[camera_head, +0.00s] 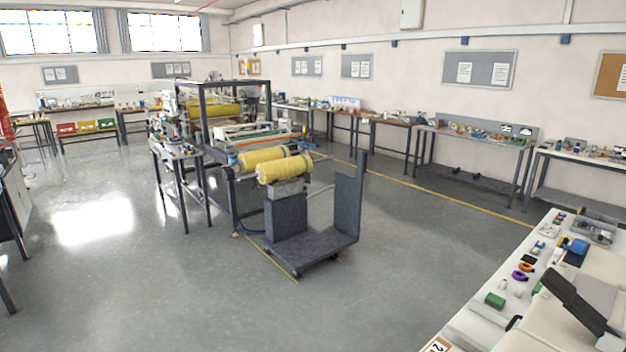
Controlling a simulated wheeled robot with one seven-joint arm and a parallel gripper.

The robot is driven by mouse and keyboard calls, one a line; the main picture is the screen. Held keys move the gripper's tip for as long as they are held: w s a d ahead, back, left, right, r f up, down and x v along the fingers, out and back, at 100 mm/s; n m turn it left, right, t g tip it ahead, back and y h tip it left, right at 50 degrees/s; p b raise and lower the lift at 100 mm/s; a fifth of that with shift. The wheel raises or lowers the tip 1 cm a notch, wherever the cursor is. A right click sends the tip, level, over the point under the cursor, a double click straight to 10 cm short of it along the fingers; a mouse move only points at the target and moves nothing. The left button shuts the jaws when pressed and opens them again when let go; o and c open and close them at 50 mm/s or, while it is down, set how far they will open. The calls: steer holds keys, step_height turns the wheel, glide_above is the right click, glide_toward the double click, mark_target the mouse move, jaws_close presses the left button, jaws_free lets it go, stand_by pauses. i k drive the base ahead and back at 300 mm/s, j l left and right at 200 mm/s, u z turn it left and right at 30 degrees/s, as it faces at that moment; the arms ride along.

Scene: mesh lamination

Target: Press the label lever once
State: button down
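I cannot make out a label lever for certain in this view. A white bench (475,325) at the bottom right carries small items. A dark, flat, tilted bar (574,297) lies across pale cream surfaces at the right edge; I cannot tell what it belongs to. A card with dark print (437,345) is cut off at the bottom edge. The laminating machine (205,100), a dark frame with yellow rolls, stands left of the middle. My gripper is not in view.
A dark cart (318,243) with upright ends stands on the floor in front of the machine, by yellow rolls (285,169). A small side table (178,150) stands left of the machine. Workbenches (480,137) line the walls. The grey floor (390,240) between cart and white bench is clear.

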mark_target(563, 291)
steer(key=z, duration=1.35)
